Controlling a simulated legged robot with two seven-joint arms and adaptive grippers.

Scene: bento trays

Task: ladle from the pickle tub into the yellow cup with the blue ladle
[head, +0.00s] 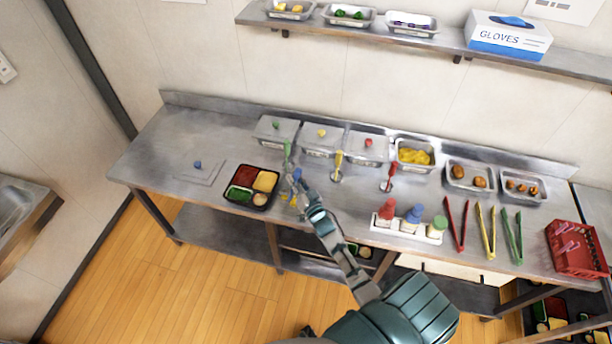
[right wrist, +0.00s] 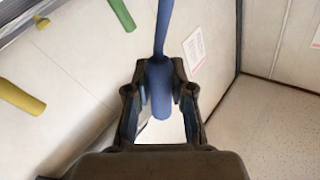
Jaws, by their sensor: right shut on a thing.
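The blue ladle's handle (right wrist: 162,40) stands between the fingers of my right gripper (right wrist: 160,100), which is shut on it. In the head view the right gripper (head: 303,188) is over the counter, just right of the bento tray (head: 238,206). Small yellow bits (head: 292,198) show below the gripper; I cannot tell if they are in the ladle's bowl, which is mostly hidden. The yellow cup (head: 266,181) sits at the tray's back right, beside red and green ones. The open pickle tub (head: 415,155), with yellow pieces, stands farther right at the back. My left gripper is not in view.
Lidded tubs (head: 275,128) line the back, with green, yellow (head: 338,166) and red ladles (head: 388,177) before them. A blue-knobbed lid (head: 199,170) lies at left. Bottles (head: 413,214), tongs (head: 487,228) and a red basket (head: 575,250) occupy the right. A shelf hangs above.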

